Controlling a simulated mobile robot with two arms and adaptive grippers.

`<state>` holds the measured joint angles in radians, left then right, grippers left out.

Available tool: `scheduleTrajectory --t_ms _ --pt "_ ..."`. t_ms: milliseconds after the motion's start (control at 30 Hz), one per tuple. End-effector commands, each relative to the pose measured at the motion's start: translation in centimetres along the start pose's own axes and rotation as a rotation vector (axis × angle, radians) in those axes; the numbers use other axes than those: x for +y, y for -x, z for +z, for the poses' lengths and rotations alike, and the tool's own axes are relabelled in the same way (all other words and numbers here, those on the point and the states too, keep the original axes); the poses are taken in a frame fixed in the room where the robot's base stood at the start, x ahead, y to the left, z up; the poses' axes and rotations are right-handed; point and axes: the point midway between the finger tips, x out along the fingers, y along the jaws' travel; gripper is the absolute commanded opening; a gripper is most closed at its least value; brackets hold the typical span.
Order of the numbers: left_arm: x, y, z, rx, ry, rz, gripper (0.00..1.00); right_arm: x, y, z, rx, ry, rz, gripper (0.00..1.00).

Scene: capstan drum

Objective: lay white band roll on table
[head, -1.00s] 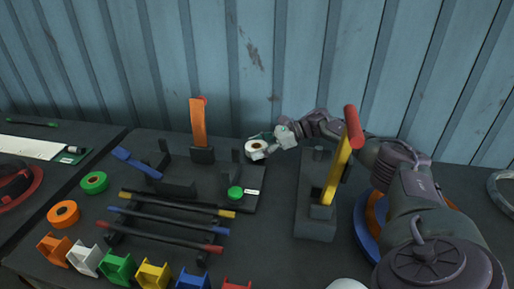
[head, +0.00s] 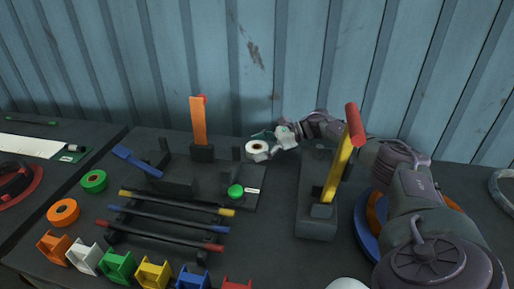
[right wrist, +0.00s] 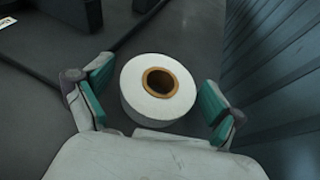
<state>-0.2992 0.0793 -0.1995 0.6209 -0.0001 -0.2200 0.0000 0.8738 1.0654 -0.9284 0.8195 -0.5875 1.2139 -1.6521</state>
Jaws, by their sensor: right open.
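The white band roll (head: 257,147) has a brown core and sits near the back of the dark table (head: 270,230), beside the right end of the black fixture base. In the right wrist view the roll (right wrist: 158,88) lies flat with its hole facing up, between the fingers. My right gripper (head: 268,141) is at the roll, and in the right wrist view its teal-padded fingers (right wrist: 155,88) are spread apart, with a gap on both sides of the roll. The roll's underside is hidden. My left gripper is not in view.
A black fixture with an orange lever (head: 198,122) and green knob (head: 236,191) stands left of the roll. A grey block with a yellow, red-tipped lever (head: 341,165) stands right. Green (head: 93,181) and orange (head: 63,212) rolls lie left. A corrugated wall is behind.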

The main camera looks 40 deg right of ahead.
Motion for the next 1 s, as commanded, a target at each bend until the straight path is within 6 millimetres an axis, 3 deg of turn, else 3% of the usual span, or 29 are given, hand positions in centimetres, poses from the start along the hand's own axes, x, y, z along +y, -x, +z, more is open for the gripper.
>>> scheduleTrajectory --t_ms 33,500,1000 --pt "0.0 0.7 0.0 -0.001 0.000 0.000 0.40 0.0 0.2 0.6 -0.001 0.000 0.000 0.94" --pt "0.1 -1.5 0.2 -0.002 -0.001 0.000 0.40 -0.1 7.0 0.1 0.000 0.001 -0.001 0.94" --pt "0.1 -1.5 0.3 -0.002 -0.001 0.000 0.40 0.0 7.6 0.3 0.000 0.001 0.000 0.94"
